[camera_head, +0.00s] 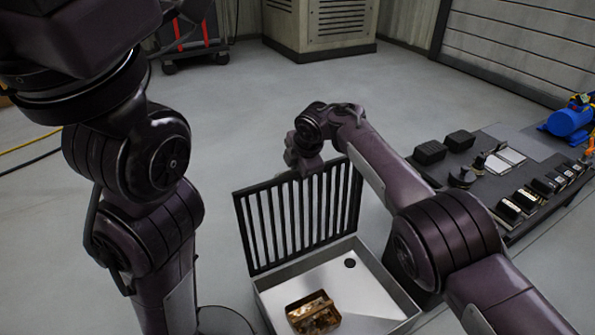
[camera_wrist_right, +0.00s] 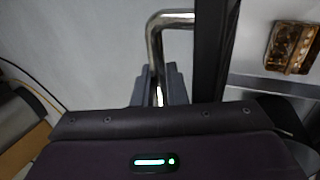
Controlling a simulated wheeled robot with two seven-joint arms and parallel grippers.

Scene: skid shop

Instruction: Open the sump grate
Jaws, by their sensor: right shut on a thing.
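The sump grate (camera_head: 300,215), a dark barred panel, stands raised and steeply tilted at the back of the sump box (camera_head: 268,281). It also shows edge-on as a dark strip in the right wrist view (camera_wrist_right: 215,50). My right gripper (camera_head: 303,165) is at the grate's top edge. In the right wrist view, the gripper (camera_wrist_right: 160,88) is shut on the bent metal grate handle (camera_wrist_right: 156,42). Inside the open sump lies a rusty brown box-like item (camera_head: 313,312), and a dark round hole (camera_head: 350,263) shows in the pale floor. My left gripper is out of view.
A dark mat (camera_head: 450,180) at the right holds several black parts, with a blue motor (camera_head: 570,120) at its far end. A grey cabinet (camera_head: 320,25) and a red-and-black cart (camera_head: 190,40) stand at the back. The floor behind the grate is clear.

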